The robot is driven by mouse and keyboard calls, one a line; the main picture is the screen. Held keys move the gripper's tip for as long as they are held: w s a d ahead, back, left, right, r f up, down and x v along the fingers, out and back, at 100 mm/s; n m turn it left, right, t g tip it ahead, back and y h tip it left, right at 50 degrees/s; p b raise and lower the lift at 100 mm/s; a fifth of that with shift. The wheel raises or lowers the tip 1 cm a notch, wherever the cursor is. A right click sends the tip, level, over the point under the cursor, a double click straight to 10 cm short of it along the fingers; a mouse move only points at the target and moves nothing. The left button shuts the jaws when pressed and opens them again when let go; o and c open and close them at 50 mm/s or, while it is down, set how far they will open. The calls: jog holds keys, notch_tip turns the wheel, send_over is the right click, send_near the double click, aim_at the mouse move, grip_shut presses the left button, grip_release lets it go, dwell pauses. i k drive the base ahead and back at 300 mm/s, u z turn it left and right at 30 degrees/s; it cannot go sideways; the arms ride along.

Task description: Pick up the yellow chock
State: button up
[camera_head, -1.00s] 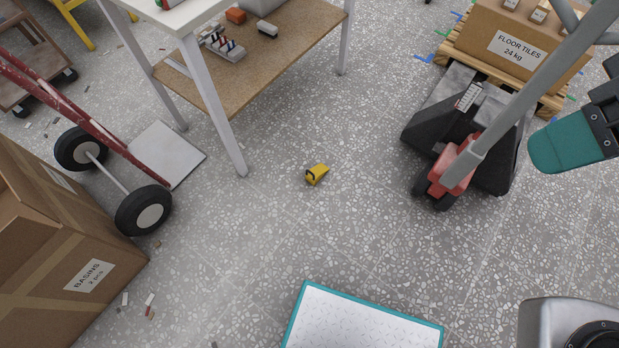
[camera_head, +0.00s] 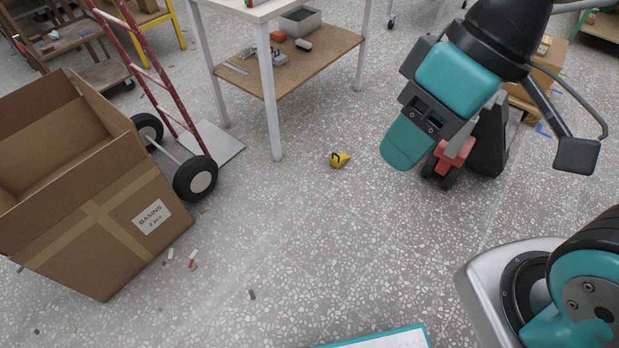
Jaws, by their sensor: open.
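The yellow chock (camera_head: 340,160) lies on the speckled grey floor, just right of the near leg of the white table. It is small, with a dark mark on its left side. My gripper (camera_head: 402,148) hangs to the right of the chock, apart from it and higher up. One teal finger shows clearly, pointing down and left; the other finger is mostly hidden behind it. My gripper is open, and I see nothing in it.
A white table with a lower wooden shelf (camera_head: 335,45) stands behind the chock. A red hand truck (camera_head: 150,70) and an open cardboard box (camera_head: 110,235) stand left. The floor around the chock is clear.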

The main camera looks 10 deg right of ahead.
aim_at(338, 161)
jog(key=u, duration=0.6)
jog(key=i, duration=1.75)
jog(key=z, duration=0.45)
jog(key=i, duration=0.6)
jog(key=z, duration=1.25)
jog(key=i, duration=0.5)
jog(key=z, duration=0.45)
